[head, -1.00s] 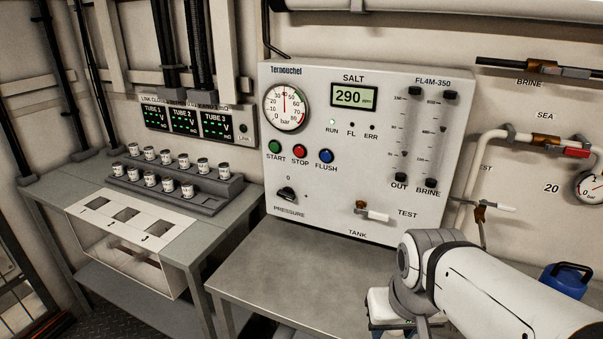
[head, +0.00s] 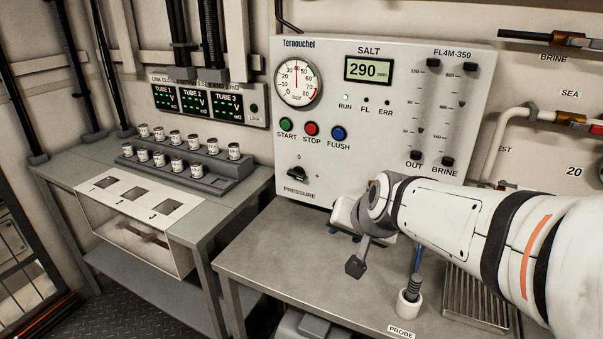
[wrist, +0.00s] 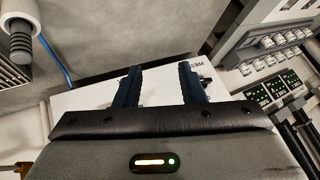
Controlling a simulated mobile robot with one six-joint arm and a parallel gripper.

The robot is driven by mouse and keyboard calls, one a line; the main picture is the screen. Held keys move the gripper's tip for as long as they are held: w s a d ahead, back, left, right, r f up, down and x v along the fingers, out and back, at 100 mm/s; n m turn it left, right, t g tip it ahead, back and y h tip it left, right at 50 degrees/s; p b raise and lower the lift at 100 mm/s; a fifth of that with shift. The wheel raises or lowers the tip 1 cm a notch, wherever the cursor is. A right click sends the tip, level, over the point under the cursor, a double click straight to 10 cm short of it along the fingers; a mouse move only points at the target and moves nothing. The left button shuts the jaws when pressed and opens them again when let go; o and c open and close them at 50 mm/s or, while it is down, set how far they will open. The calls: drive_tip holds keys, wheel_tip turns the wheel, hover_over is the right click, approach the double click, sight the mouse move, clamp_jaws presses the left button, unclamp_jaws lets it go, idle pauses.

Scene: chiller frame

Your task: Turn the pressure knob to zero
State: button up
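The black pressure knob (head: 298,172) is on the lower left of the white panel (head: 425,115) in the head view, above the PRESSURE label. Its exact pointer angle is too small to read. The pressure gauge (head: 298,82) above has its needle about straight up, in mid-scale. My gripper shows in the wrist view (wrist: 157,84) with its two dark blue fingers wide apart and nothing between them.
A probe holder (head: 409,303) with a blue cable and a drain grate (head: 478,298) are on the bench (head: 255,245) below my arm. A rack of cans (head: 180,170) stands on the left bench. START, STOP and FLUSH buttons (head: 312,129) sit above the knob.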

sight(295, 177)
drive_tip(key=w+a+m+t+b, duration=0.4)
drive_tip(key=w+a, duration=0.2)
drive_tip(key=w, duration=0.3)
drive_tip(key=w+a+m+t+b, duration=0.4)
drive_tip(key=w+a, duration=0.1)
drive_tip(key=w, duration=0.5)
drive_tip(key=w+a+f+m+t+h+b, duration=0.1)
drive_tip(key=w+a+f+m+h+b, duration=0.5)
drive_tip(key=m+h, duration=0.6)
drive_tip(key=w+d, duration=0.1)
drive_tip(key=w, duration=0.1)
drive_tip(key=w+d+m+y, duration=0.1)
drive_tip(key=w, duration=0.1)
drive_tip(key=w+d+f+m+y+b, duration=0.1)
drive_tip(key=d, duration=0.1)
drive_tip(key=shift+w, duration=0.4)
drive_tip(key=shift+c, duration=0.4)
clamp_jaws()
